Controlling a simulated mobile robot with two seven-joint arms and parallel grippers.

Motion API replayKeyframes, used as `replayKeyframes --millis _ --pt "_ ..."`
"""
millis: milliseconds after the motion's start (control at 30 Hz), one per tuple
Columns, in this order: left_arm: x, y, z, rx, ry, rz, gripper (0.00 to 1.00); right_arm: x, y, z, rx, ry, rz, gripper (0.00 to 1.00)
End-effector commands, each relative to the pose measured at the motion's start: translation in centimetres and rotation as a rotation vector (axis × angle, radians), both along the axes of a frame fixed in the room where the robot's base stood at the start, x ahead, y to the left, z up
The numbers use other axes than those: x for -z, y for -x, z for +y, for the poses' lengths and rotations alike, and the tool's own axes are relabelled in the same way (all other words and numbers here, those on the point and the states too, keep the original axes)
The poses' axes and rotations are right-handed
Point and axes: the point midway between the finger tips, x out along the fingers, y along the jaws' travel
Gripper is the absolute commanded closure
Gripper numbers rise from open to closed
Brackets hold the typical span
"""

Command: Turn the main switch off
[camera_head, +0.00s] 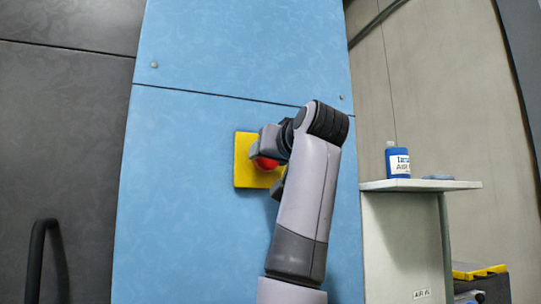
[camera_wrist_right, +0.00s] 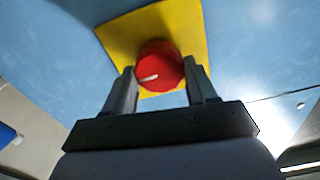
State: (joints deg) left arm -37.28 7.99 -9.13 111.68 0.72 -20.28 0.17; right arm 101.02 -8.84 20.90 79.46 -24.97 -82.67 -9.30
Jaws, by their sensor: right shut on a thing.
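The main switch is a red round knob (camera_head: 265,164) on a yellow square plate (camera_head: 243,177), mounted on a blue upright panel (camera_head: 190,200). My right gripper (camera_head: 266,158) is at the knob, and my arm hides part of the knob and plate in the head view. In the right wrist view the red knob (camera_wrist_right: 160,66) sits between the two fingers of my right gripper (camera_wrist_right: 162,75), which is shut on it. A short white mark shows on the knob, tilted slightly from level in that view. The yellow plate (camera_wrist_right: 187,22) is behind it. My left gripper is not in view.
A pale shelf (camera_head: 420,185) sticks out at the right with a blue bottle (camera_head: 398,161) on it. A black handle (camera_head: 37,255) is on the dark panel at the far left. A yellow-topped item (camera_head: 478,270) is at the lower right. The blue panel around the plate is clear.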

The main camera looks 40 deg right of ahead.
Motion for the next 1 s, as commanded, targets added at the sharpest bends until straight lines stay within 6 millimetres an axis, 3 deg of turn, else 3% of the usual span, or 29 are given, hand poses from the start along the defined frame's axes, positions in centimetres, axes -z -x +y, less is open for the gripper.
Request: replayKeyframes --millis 367,1000 --pt "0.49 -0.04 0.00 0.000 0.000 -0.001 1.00 0.09 0.01 -0.07 0.004 0.199 0.048 0.74" --pt "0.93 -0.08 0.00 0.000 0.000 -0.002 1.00 0.11 -0.06 0.15 0.003 0.788 0.192 0.74"
